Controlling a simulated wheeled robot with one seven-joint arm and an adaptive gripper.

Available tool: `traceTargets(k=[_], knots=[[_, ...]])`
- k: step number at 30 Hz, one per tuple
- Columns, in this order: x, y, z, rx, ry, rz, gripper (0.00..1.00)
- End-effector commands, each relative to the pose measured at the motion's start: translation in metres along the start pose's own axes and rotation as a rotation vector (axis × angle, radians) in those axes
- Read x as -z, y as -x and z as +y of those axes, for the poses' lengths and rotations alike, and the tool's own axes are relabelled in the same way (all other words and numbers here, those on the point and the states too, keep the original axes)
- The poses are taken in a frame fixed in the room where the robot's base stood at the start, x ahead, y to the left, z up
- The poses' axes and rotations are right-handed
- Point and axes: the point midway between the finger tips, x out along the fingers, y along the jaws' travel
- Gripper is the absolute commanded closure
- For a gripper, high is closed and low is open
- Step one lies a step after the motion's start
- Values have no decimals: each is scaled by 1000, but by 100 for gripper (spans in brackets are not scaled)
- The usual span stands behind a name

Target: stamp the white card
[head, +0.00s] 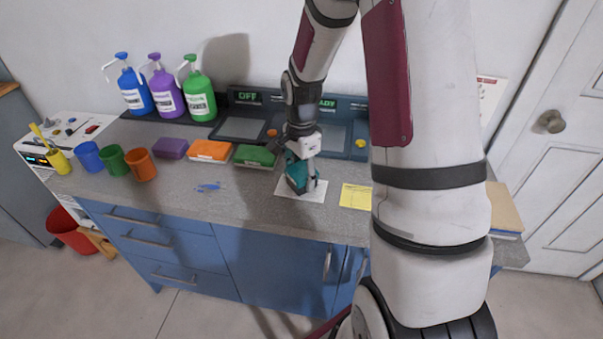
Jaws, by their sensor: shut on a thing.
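The white card (313,195) lies flat on the grey counter (240,190), near its front edge. My gripper (301,172) points down over the card and is shut on a teal stamp (296,181). The stamp's lower end is at the card's left part; I cannot tell whether it touches the card or is just above it. The stamp and gripper cover part of the card. A yellow card (356,196) with lines of writing lies to the right of the white card, apart from it.
Purple (170,148), orange (210,151) and green (255,155) pads sit behind and left. Blue (88,156), green (112,160) and orange (140,164) cups stand farther left. Pump bottles (165,92) and a panel (245,120) line the wall. Small blue pieces (208,187) lie on the counter.

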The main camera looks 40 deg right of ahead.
Motion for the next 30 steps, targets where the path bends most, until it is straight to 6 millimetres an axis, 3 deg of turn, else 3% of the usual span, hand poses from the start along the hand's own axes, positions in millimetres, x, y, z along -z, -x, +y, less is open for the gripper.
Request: traceTargets(k=[30], knots=[[0,-9,0,0,0,0,64]])
